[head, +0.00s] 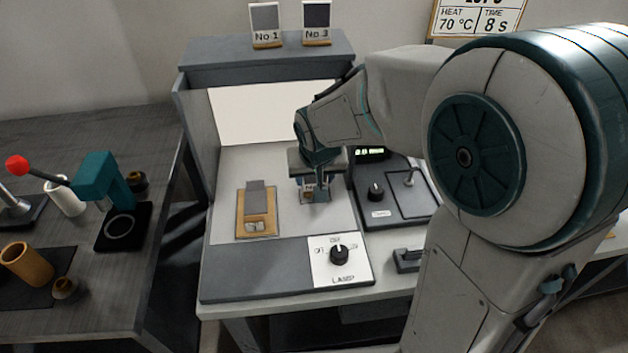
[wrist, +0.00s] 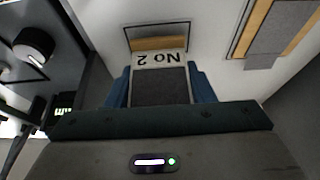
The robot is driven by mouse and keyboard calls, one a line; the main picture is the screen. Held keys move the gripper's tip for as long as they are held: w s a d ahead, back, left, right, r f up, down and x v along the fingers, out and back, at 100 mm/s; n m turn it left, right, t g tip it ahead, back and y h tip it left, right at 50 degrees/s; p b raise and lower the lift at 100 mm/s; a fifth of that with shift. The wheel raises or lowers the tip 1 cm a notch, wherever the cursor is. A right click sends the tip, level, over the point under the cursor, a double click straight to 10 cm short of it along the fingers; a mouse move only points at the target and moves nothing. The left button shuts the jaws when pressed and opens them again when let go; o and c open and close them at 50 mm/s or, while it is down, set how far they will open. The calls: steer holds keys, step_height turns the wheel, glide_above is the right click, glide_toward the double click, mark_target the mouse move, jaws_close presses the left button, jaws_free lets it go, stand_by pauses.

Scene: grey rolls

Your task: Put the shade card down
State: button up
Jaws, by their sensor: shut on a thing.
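The shade card (wrist: 160,84) is marked "No 2" and has a dark grey swatch. Its label reads upside down in the wrist view, with a wooden foot (wrist: 160,44) beyond it. My gripper (head: 314,186) is shut on the card, with blue fingers on both sides of it. In the head view the gripper points down inside the light booth (head: 228,165), and the card (head: 309,193) shows only in small part below it.
A wooden holder with a grey strip (head: 257,226) lies left of my gripper. Cards No 1 (head: 265,20) and No 3 (head: 317,18) stand on the booth top. A lamp knob (head: 338,255) is in front; a dark control unit (head: 378,215) is at right.

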steer(key=shift+f, duration=0.55)
steer(key=shift+f, duration=0.2)
steer(key=o, duration=0.9)
steer(key=shift+o, duration=0.2)
steer(key=shift+r, duration=0.15)
